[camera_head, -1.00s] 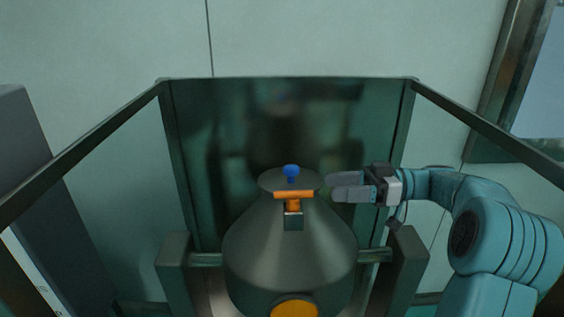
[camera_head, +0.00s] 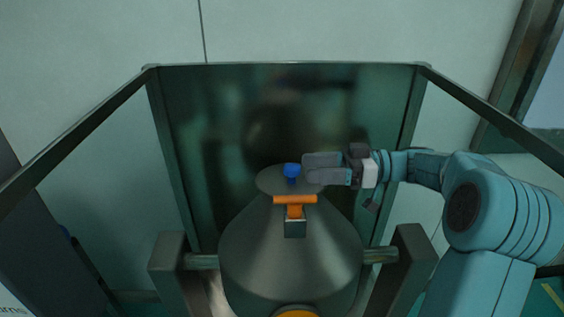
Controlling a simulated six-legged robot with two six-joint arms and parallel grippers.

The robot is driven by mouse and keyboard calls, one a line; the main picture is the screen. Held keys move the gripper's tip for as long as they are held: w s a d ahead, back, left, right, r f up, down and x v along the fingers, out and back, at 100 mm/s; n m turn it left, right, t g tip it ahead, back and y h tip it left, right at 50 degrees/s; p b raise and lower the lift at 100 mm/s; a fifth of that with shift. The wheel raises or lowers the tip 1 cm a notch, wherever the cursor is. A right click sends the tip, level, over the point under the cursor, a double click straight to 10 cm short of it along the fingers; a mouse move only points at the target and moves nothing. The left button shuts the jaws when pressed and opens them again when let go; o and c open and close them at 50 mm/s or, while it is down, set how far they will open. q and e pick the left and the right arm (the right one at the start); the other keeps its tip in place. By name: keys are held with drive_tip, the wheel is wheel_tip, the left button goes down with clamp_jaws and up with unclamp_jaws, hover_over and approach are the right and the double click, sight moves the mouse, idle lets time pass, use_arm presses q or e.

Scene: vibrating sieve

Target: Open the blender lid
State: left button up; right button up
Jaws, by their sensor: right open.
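The blender is a grey metal cone-shaped vessel (camera_head: 290,255) in the middle of the view. Its round flat lid (camera_head: 270,181) lies on top and carries a blue knob (camera_head: 292,171). An orange T-shaped clamp handle (camera_head: 294,200) sits at the front of the lid's rim. My right gripper (camera_head: 312,168) reaches in from the right, with its fingers pointing left. Its fingertips are just right of the blue knob, over the lid's right side. It is open and holds nothing. Whether it touches the lid cannot be told. My left gripper is not in view.
A frame with dark top rails (camera_head: 290,65) and greenish panels encloses the blender at the back and sides. Grey support posts (camera_head: 408,260) stand at both sides of the vessel, joined to it by short shafts. A dark cabinet (camera_head: 40,230) is at the left.

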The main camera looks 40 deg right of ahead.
sight(282, 181)
drive_tip(key=p+x, duration=0.1)
drive_tip(key=x, duration=0.6)
drive_tip(key=shift+a+p, duration=0.1)
drive_tip(key=shift+p, duration=0.3)
clamp_jaws()
